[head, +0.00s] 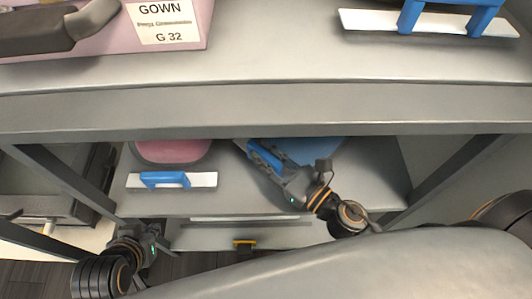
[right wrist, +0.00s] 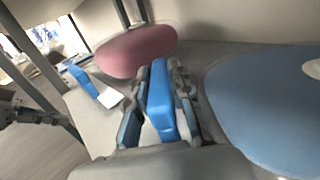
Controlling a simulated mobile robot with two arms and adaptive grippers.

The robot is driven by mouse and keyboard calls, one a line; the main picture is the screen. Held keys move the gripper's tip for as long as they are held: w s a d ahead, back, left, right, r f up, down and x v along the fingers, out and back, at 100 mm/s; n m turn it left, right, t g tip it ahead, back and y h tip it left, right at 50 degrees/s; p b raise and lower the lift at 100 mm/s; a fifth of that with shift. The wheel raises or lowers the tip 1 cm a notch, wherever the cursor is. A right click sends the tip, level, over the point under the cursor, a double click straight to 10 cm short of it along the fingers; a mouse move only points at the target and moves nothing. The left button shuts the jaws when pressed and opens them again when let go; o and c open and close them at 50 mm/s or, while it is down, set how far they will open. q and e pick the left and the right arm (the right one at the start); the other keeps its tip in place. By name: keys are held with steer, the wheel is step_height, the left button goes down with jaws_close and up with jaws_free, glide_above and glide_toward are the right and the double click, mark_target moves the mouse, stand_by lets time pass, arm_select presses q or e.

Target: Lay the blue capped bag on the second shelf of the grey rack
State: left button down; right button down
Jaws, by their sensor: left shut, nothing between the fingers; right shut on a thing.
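The grey rack (head: 300,108) fills the head view, its second shelf (head: 370,180) under the upper one. The blue bag (head: 312,148) lies inside over the second shelf, mostly hidden by the upper shelf's edge; its broad blue side shows in the right wrist view (right wrist: 265,105). Whether the bag rests fully on the shelf I cannot tell. My left gripper (head: 150,240) is shut and empty, low at the left outside the rack.
A pink bag (head: 172,150) with a blue handle (head: 165,179) on a white strip lies left of the blue bag on the second shelf. Rack posts stand at both sides.

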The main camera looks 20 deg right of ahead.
steer(key=c, duration=1.1)
jaws_free()
steer(key=v, duration=1.2)
